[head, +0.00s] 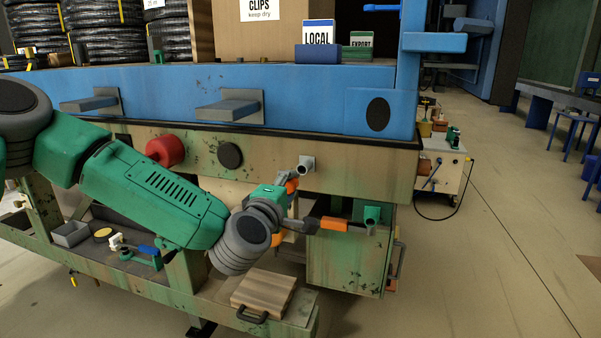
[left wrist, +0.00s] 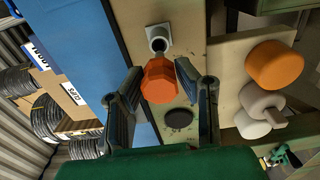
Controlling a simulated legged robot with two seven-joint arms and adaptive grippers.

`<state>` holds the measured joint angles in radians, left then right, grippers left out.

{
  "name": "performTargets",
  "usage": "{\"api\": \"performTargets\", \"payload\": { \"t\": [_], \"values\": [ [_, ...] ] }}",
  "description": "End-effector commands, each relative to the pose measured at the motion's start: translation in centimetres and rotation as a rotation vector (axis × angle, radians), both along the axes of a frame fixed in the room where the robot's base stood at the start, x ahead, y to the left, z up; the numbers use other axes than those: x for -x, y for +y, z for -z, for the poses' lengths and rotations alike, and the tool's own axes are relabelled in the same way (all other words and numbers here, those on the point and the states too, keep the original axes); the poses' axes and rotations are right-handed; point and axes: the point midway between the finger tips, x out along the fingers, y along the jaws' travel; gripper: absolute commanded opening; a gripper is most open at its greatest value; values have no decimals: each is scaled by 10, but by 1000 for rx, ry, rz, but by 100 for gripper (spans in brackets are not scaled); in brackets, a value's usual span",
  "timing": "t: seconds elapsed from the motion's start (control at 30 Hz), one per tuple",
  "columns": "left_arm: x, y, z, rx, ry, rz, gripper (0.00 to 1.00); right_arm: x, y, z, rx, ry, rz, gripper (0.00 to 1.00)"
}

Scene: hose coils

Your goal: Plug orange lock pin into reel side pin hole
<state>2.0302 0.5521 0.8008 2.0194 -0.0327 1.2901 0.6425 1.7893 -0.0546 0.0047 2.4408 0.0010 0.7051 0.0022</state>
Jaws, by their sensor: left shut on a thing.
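The orange lock pin (head: 292,185) has a faceted orange head, seen large in the left wrist view (left wrist: 159,82). My left gripper (head: 288,189) is shut on this head, with one dark finger on each side in the left wrist view (left wrist: 160,82). The pin hole is in a small grey square socket (head: 306,163) on the beige side panel, just beyond the pin. The socket also shows in the left wrist view (left wrist: 159,37), directly past the head. The pin's shaft is mostly hidden; I cannot tell whether its tip is inside the hole. My right gripper is not in view.
A red knob (head: 166,150) and a black disc (head: 230,155) sit on the same panel. Blue beam brackets (head: 229,107) jut out above. An orange-gripped lever (head: 335,223) is right of my gripper. A wooden block (head: 263,292) lies on the lower shelf.

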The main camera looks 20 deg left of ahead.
Motion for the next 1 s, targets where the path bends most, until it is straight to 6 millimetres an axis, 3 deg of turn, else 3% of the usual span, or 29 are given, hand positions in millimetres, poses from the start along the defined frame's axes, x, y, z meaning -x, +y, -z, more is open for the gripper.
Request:
{"api": "performTargets", "payload": {
  "t": [0.43,1.0],
  "values": [
    [43,1,-1,1,-1,0,0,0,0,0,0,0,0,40],
    [45,-1,2,0,-2,0,0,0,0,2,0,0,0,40]
  ]
}}
